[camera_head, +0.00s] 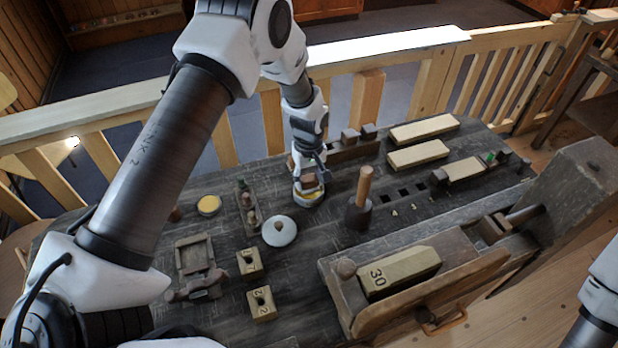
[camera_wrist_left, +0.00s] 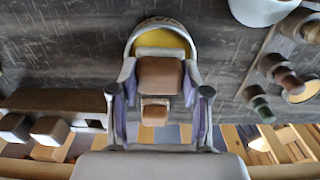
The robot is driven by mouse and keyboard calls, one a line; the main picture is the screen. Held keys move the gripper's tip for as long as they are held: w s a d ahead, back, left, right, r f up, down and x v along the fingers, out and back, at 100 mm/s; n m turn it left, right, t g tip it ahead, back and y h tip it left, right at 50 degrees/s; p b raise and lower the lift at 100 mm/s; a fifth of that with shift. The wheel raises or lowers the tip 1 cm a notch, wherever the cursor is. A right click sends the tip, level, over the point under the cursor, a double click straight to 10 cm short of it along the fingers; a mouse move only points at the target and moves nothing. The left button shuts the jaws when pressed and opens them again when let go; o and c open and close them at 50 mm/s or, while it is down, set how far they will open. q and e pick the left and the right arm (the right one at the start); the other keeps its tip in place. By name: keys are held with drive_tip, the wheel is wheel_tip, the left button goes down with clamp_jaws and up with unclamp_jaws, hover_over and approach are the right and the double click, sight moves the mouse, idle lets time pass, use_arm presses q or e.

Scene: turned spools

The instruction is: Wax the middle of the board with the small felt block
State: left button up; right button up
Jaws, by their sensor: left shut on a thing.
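My left gripper (camera_head: 311,175) is shut on a small brown block (camera_head: 309,182), which also shows between the fingers in the left wrist view (camera_wrist_left: 158,76). The block is over the round wax tin (camera_head: 308,201), whose yellow wax shows past the block in the left wrist view (camera_wrist_left: 160,40). I cannot tell whether the block touches the wax. Three pale boards lie at the back right: one at the rear (camera_head: 424,129), one in the middle (camera_head: 417,153) and one in front (camera_head: 465,169) between dark stops. My right gripper is out of view.
Two more blocks (camera_head: 359,134) sit on a dark rack behind the tin. A mallet (camera_head: 360,205) stands upright right of the tin. A block marked 30 (camera_head: 400,272) sits in front.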

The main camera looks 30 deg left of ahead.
sight(309, 178)
use_arm(q)
drive_tip(key=shift+f+b, duration=0.3)
drive_tip(key=shift+f, duration=0.2)
idle(0.4)
idle(0.9)
drive_tip(key=shift+r+p, duration=2.75)
drive_tip(key=shift+r, duration=0.7)
